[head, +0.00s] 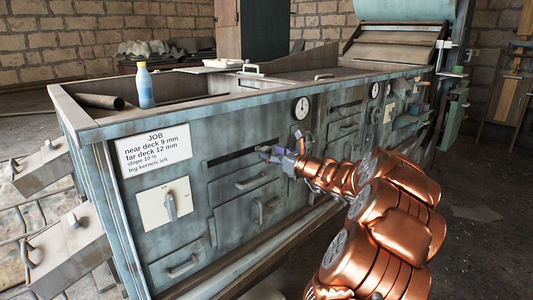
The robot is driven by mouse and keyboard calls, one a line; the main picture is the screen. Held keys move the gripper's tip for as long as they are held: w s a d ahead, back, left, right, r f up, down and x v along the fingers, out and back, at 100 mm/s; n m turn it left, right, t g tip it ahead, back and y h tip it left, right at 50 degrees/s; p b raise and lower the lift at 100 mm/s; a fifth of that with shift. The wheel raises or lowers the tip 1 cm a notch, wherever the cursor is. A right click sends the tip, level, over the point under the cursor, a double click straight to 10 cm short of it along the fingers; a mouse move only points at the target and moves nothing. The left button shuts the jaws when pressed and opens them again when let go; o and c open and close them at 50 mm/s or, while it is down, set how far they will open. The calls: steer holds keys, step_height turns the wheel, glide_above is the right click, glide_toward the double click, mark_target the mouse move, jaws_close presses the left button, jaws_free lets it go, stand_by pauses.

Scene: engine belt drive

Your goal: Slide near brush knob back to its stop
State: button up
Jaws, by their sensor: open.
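The near brush knob is not clearly distinguishable; a dark horizontal slot (228,158) runs across the upper front panel of the blue-grey machine (240,125). My gripper (268,153) is at the right end of this slot, its grey fingers pointing left and close to the panel. The fingers are open. A small grey shape shows at the fingertips, but I cannot tell whether it is the knob or part of a finger. The gripper and the copper-coloured arm hide part of the panel there. Contact cannot be judged.
A JOB card (153,150) and a switch plate (166,205) are on the left of the panel. Handles (252,181) project below the slot, and a round gauge (301,108) sits above right. Open floor lies at the right.

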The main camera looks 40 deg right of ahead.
steer(key=shift+w, duration=1.35)
jaws_close()
